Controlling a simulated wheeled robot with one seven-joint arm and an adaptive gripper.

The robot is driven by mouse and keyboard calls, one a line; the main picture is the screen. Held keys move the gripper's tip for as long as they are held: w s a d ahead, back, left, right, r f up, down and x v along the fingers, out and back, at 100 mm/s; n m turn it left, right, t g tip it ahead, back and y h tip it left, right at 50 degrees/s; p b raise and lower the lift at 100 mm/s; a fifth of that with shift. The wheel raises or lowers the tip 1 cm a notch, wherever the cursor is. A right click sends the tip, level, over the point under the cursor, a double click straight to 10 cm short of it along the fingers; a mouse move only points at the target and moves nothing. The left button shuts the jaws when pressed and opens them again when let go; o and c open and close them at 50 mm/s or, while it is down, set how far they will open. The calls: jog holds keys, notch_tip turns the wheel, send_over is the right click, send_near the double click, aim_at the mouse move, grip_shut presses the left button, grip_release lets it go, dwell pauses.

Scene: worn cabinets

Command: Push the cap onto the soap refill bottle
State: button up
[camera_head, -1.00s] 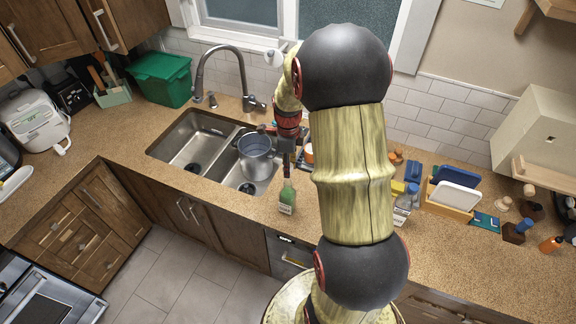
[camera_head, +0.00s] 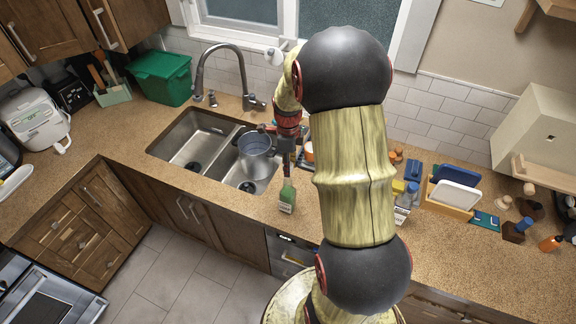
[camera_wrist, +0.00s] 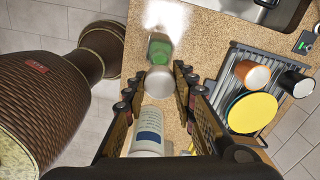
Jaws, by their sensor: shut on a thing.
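The soap refill bottle (camera_head: 287,197), with green contents and a pale label, stands on the counter to the right of the sink. It also shows in the wrist view (camera_wrist: 160,47), beyond my fingertips. A round pale grey cap (camera_wrist: 158,82) is between my fingertips, in line with the top of the bottle. My gripper (camera_head: 287,176) is directly above the bottle and shut on the cap; it also shows in the wrist view (camera_wrist: 158,86). I cannot tell whether the cap touches or sits on the bottle's neck.
A metal pot (camera_head: 256,158) sits at the sink's right basin, left of my gripper. A dish rack (camera_wrist: 243,93) with cups and a yellow plate stands on the wall side. A white bottle with a blue label (camera_wrist: 147,130) shows below my fingers. Bare counter surrounds the green bottle.

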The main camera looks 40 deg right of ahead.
jog(key=b, duration=0.3)
send_over(288, 184)
jog(key=shift+f, duration=2.35)
jog(key=shift+f, duration=0.45)
jog(key=o, duration=0.8)
jog(key=shift+o, duration=0.2)
jog(key=shift+r, duration=0.1)
jog(key=shift+r+p, duration=1.6)
jog(key=shift+r, duration=1.35)
